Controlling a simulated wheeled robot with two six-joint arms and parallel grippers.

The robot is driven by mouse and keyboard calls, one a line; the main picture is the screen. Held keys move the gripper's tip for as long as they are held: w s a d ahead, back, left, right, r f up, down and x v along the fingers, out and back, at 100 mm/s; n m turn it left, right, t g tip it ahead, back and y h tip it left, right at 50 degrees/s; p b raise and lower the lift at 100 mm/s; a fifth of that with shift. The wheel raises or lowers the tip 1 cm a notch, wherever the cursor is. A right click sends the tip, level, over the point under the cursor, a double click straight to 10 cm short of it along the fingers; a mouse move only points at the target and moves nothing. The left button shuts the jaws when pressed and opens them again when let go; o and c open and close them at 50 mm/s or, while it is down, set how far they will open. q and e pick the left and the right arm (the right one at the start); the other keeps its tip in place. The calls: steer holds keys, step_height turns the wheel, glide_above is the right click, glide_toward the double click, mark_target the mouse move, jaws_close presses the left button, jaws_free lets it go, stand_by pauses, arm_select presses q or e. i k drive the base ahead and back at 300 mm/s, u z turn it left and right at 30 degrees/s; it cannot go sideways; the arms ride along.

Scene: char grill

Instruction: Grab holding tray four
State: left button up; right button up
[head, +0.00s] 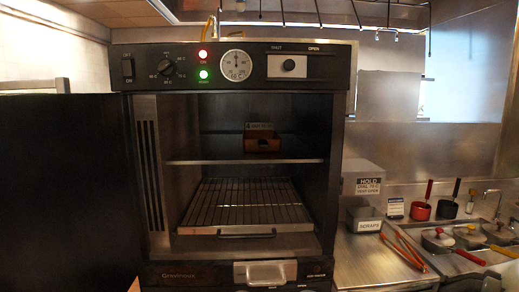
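An open dark holding cabinet (235,66) stands in front of me. A small brown tray (262,146) sits on its upper shelf (205,161), towards the back. Neither of my grippers is in view.
The cabinet's open black door (60,190) fills the left side. On the right, a steel counter (365,268) holds a scraps bin (367,223), orange tongs (403,248), a red pot (420,209) and several lidded pans.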

mark_target(257, 137)
steer(key=k, duration=0.2)
steer(key=z, duration=1)
steer(key=i, duration=0.75)
steer(key=u, duration=1.35)
